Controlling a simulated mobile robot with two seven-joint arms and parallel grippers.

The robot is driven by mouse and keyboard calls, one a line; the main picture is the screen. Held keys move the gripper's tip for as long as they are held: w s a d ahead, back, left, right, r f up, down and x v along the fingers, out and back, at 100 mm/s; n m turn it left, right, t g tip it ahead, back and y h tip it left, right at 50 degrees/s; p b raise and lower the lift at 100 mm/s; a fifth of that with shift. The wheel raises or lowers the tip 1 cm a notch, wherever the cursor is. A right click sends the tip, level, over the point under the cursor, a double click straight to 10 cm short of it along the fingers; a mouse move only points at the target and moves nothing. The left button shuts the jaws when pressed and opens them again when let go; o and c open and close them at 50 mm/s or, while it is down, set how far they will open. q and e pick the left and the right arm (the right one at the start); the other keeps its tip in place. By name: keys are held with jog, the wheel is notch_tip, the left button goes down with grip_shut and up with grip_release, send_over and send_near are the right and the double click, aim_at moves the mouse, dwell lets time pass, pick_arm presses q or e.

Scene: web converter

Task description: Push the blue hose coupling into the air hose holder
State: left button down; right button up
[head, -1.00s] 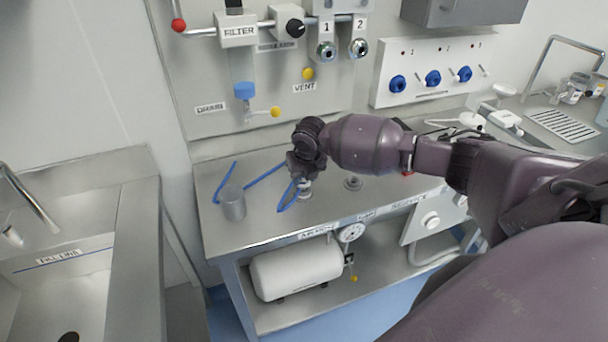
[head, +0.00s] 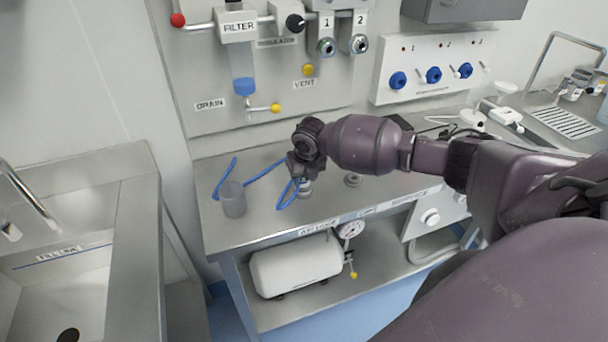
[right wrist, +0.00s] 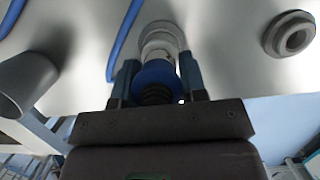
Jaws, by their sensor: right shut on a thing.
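The blue hose coupling (right wrist: 157,74) is between the two fingers of my right gripper (right wrist: 158,85), which is shut on it. A pale metal part shows beyond the blue body, in line with a round grey holder (right wrist: 160,34). They look touching or overlapping, but I cannot tell how deep the coupling sits. In the head view my right gripper (head: 303,180) points down over the bench, and the holder (head: 305,193) shows just under it. The blue hose (head: 284,197) loops beside the gripper. My left gripper is not in view.
A grey cup (head: 232,200) stands left of the gripper on the steel bench (head: 265,228). A second round fitting (head: 353,180) is to the right. The wall panel (head: 190,90) with filter and valves rises behind. A sink (head: 75,270) is at the left.

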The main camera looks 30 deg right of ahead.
jog(key=shift+f, duration=0.45)
dwell(0.3)
jog(key=o, duration=1.2)
jog(key=v, duration=1)
jog(key=shift+r+b, duration=0.3)
jog(key=shift+r, duration=0.1)
jog(key=shift+s+a, duration=0.1)
